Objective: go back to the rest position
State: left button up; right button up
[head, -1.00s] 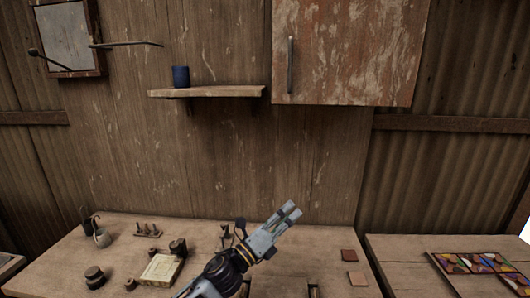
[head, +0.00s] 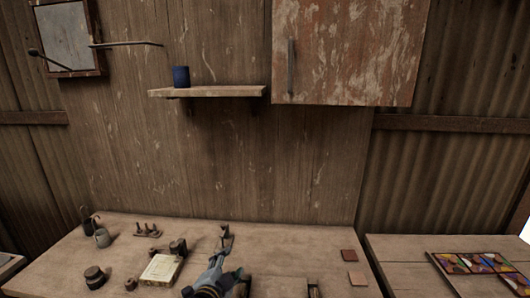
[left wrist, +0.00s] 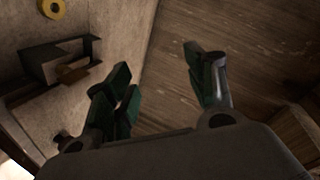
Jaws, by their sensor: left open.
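My left gripper (head: 221,256) is low over the front middle of the workbench (head: 318,240) in the head view, its fingers pointing away from me. It is foreshortened there. In the left wrist view its green-padded fingers (left wrist: 162,85) stand apart with nothing between them. My right gripper is not in view.
A dark bracket (left wrist: 55,62) shows in the wrist view.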

pick_arm(q)
jog(key=s+a+f+n+g+y, duration=0.1)
jog(key=s+a+f+n+g, duration=0.3)
jog(key=s, duration=0.4)
jog(key=s+a+f+n+g, duration=0.3)
jog(key=s+f, duration=0.3)
jog(key=s, duration=0.2)
jog(key=s+a+f+n+g+y, duration=0.1)
jog(key=s+a+f+n+g, duration=0.25)
jog(key=s, duration=0.45)
notch_tip(320, 180, down, 30)
jog(key=s+g+p, duration=0.1)
jog(key=s+p, duration=0.2)
jog(key=s+a+f+p, duration=0.1)
jog(key=s+a+f, duration=0.1)
jog(key=s+f, duration=0.6)
jog(key=s+a+f+g+p, duration=0.1)
jog(key=s+a+f+p, duration=0.1)
jog(key=s+f, duration=0.7)
jog(key=s, duration=0.5)
jog(key=shift+a+f, duration=0.2)
jog(key=shift+a, duration=0.2)
jog(key=shift+g, duration=0.25)
